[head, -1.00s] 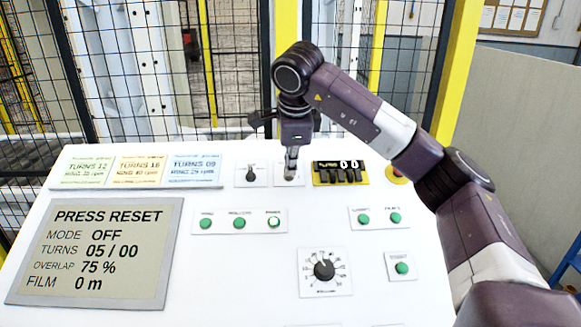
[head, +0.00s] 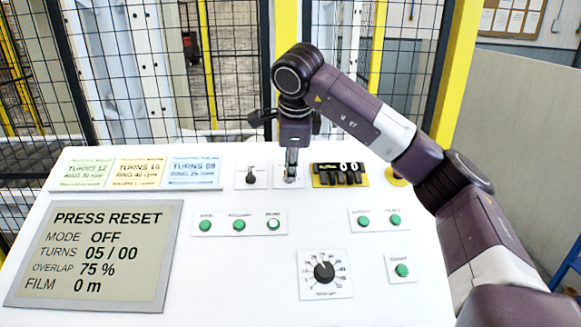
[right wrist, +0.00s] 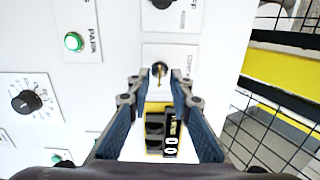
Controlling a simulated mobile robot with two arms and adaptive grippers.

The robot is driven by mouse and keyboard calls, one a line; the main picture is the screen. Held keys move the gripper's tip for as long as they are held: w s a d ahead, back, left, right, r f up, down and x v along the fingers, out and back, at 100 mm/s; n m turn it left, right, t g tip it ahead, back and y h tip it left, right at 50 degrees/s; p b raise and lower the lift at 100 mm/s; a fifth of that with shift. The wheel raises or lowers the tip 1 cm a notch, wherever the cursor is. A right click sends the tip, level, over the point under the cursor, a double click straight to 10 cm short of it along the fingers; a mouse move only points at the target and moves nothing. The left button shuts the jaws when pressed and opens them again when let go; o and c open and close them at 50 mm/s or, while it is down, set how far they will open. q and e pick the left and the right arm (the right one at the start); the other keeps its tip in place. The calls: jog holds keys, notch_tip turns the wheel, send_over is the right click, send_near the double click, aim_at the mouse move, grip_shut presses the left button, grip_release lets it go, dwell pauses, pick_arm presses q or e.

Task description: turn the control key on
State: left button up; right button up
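The control key (right wrist: 159,69) sits on a small white plate on the sloping panel, its label partly legible in the right wrist view. In the head view its plate (head: 280,183) is mostly behind my right gripper (head: 291,172), which points down at it. In the right wrist view the two fingers of my right gripper (right wrist: 160,88) are parted, with the key in line with the gap at their tips. I cannot tell whether they touch it. The display (head: 95,255) reads PRESS RESET, MODE OFF. My left gripper is not in view.
A black selector (head: 251,176) is just left of the key. The yellow-framed turns counter (head: 341,174) is close on its right. Green buttons (head: 239,224) and a round dial (head: 324,271) lie nearer. A mesh fence (head: 235,70) stands behind the panel.

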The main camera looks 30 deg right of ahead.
jog(key=v, duration=1.2)
jog(key=shift+s+a+f, duration=0.1)
jog(key=shift+f, duration=0.05)
dwell(0.6)
